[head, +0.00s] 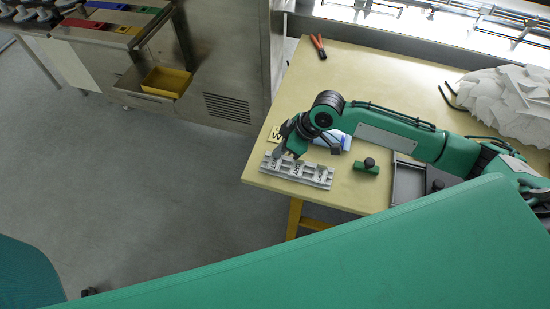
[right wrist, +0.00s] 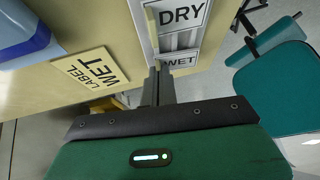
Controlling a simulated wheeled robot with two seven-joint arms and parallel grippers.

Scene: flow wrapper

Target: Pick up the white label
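A grey-white rack (head: 318,176) with several slots lies at the table's front left corner, with small dark-lettered labels in it. In the right wrist view a white label reading DRY (right wrist: 182,14) and a white label reading WET (right wrist: 180,61) show there. My right gripper (head: 291,152) is low over the rack's back edge. In the right wrist view my right gripper's fingers (right wrist: 158,72) are close together, tips beside the WET label's left edge. I cannot see anything between them; contact with the label is unclear. My left gripper is not in view.
A cream plate reading LABEL WET (right wrist: 90,70) lies beside the rack. A green block with a black knob (head: 366,167) and a grey tray (head: 408,184) lie to the right. Red-handled pliers (head: 318,46) lie at the back.

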